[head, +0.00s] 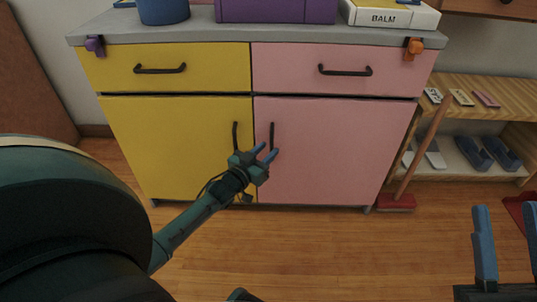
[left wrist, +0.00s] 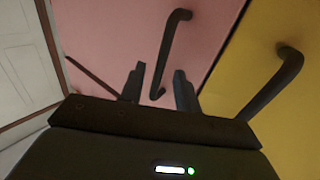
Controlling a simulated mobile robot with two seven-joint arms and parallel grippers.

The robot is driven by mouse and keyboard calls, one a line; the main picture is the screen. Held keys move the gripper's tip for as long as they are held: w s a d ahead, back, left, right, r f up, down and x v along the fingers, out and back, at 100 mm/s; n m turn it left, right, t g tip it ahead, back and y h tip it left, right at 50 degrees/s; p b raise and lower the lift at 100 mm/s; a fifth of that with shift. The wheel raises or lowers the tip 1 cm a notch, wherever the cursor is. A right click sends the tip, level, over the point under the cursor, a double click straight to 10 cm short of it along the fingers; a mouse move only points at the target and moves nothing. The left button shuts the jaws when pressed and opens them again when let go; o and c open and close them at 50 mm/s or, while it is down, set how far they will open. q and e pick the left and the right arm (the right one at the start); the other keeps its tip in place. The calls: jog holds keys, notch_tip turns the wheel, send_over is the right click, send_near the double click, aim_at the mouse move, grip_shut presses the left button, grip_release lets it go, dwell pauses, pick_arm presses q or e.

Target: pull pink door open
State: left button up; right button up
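The pink door (head: 325,150) is the lower right door of a cabinet and looks closed. Its dark vertical handle (head: 271,134) is near its left edge; in the left wrist view the handle (left wrist: 168,50) runs down to between the fingertips. My left gripper (head: 264,153) is open at the lower part of this handle. The left wrist view shows its two fingers (left wrist: 158,85) apart, one on each side of the handle's end; I cannot tell whether they touch it. My right gripper (head: 508,225) is open and empty at the lower right, away from the cabinet.
The yellow door (head: 175,145) with its own handle (head: 235,135) is close beside my left gripper. Drawers sit above both doors. A broom (head: 420,150) leans at the cabinet's right, near a wooden shoe rack (head: 500,98). The wooden floor in front is clear.

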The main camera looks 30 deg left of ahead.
pick_arm(q)
jog(key=shift+w, duration=0.8)
jog(key=shift+c, duration=0.3)
grip_shut()
